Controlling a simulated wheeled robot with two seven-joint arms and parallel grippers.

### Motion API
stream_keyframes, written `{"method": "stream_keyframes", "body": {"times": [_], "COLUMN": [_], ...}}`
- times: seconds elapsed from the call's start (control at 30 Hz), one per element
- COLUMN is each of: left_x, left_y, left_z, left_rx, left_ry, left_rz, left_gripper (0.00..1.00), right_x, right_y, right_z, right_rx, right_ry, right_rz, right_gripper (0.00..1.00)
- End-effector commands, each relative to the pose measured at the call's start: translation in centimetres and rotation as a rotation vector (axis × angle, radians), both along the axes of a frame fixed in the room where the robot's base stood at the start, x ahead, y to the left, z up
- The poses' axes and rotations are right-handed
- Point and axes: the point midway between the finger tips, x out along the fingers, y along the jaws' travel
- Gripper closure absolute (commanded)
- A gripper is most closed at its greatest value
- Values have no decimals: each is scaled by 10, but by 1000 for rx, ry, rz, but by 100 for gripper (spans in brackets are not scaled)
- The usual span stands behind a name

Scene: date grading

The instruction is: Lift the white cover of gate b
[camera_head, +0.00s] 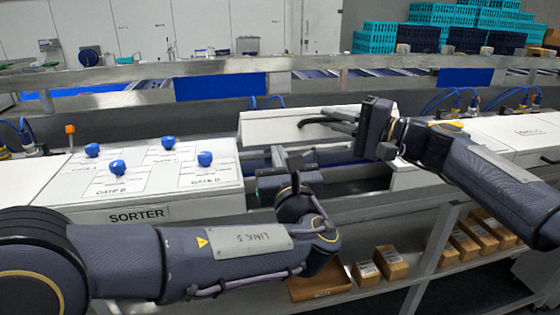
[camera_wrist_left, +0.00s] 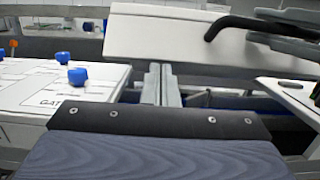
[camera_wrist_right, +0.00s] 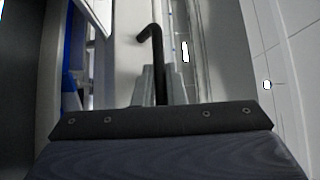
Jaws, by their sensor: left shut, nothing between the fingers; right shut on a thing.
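The white cover (camera_head: 262,127) is raised and tilted up at the back of an open bay behind the sorter panel; it also shows in the left wrist view (camera_wrist_left: 165,42). Its black bent handle (camera_head: 312,122) is between the fingers of my right gripper (camera_head: 338,120), which is shut on it. The right wrist view shows the handle (camera_wrist_right: 152,38) standing out past the fingertips (camera_wrist_right: 158,84). My left gripper (camera_head: 277,156) is shut and empty, in front of and below the cover. The gate label on the cover cannot be seen.
The sorter panel (camera_head: 105,208) at left carries several blue knobs (camera_head: 118,167), one beside a gate B label. A metal rail (camera_head: 180,73) runs behind. White covers (camera_head: 490,130) lie at right. Small cardboard boxes (camera_head: 390,262) stand on the shelf below.

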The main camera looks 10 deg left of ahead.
Motion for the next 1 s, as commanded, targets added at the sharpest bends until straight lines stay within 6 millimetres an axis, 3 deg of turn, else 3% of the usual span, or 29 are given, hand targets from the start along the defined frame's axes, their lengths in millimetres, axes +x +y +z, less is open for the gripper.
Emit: {"method": "stream_keyframes", "body": {"times": [0.5, 0.53, 0.67, 1.0], "left_x": [5, 5, 5, 5], "left_y": [4, 4, 5, 3], "left_z": [21, 21, 21, 18], "left_rx": [0, -1, -1, -1], "left_ry": [-9, -10, -10, -5], "left_rz": [6, 6, 7, 3], "left_gripper": [100, 100, 100, 100], "right_x": [-1, -1, -1, 0], "right_y": [0, 0, 0, -4], "right_z": [-2, -3, -3, -3], "right_rx": [-6, -6, -6, -5], "right_ry": [2, 2, 4, 4], "right_rz": [4, 5, 4, -4], "right_gripper": [100, 87, 70, 67]}}
